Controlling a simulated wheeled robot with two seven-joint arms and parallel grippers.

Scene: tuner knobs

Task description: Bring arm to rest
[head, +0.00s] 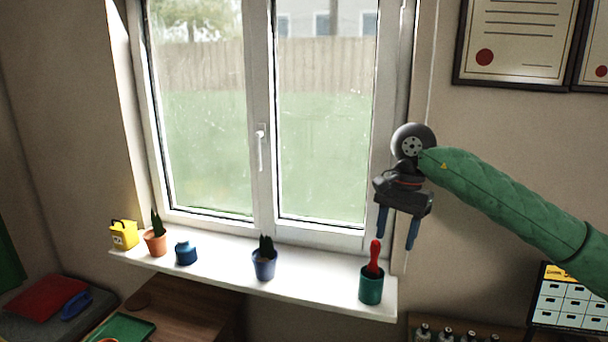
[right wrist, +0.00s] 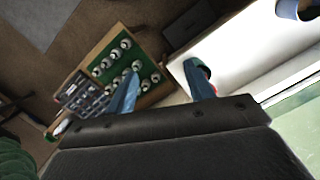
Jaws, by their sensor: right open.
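My right arm comes in from the right in a green padded sleeve. My right gripper (head: 396,241) is open and points down beside the right end of the window sill, above and a little right of the green pot (head: 371,287) with a red-handled thing (head: 374,256) in it. Its two blue fingers also show in the right wrist view (right wrist: 160,70), spread apart with nothing between them. My left gripper is out of view.
The white sill (head: 320,292) also holds a blue pot with a plant (head: 264,266), a small blue pot (head: 186,254), an orange pot (head: 155,243) and a yellow container (head: 123,235). A green panel with several round knobs (right wrist: 125,62) lies below. Framed certificates (head: 515,38) hang upper right.

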